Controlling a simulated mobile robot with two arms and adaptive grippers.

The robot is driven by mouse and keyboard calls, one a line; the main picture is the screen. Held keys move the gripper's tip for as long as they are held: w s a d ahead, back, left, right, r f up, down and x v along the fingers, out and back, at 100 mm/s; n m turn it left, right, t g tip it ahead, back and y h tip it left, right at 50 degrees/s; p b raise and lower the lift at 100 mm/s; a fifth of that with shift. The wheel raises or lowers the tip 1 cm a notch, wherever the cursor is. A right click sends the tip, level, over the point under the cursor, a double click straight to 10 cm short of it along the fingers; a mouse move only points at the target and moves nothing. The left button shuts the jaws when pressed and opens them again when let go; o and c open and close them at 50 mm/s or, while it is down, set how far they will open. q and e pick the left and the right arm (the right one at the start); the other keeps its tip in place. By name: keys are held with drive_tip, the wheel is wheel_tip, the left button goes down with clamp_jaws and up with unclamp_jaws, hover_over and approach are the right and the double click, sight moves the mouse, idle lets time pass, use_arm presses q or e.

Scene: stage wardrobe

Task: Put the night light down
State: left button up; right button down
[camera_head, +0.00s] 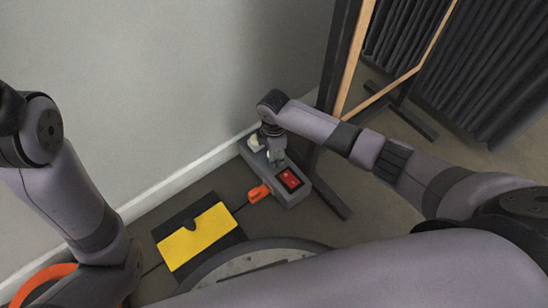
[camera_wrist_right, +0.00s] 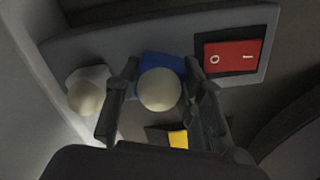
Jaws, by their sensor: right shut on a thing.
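My right gripper (camera_head: 272,158) is over the grey power strip (camera_head: 296,197) on the floor by the wall. In the right wrist view its two fingers (camera_wrist_right: 163,100) are shut on a night light with a round cream globe (camera_wrist_right: 160,90) and a blue part (camera_wrist_right: 162,60) behind it. I cannot tell whether that light is seated in the strip or just above it. A second cream-globed light (camera_wrist_right: 85,98) with a pale base sits to its left on the strip. My left arm enters at the left; its gripper is out of view.
A red rocker switch (camera_head: 291,179) is at the strip's near end. An orange plug (camera_head: 258,193) lies at its side. A yellow panel (camera_head: 197,237) on a dark base is on the floor to the left. A wood-edged frame (camera_head: 356,55) stands behind to the right.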

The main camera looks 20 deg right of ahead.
idle(0.3)
drive_tip(key=shift+f, duration=0.55)
drive_tip(key=c, duration=1.1)
unclamp_jaws()
drive_tip(key=shift+o, duration=0.2)
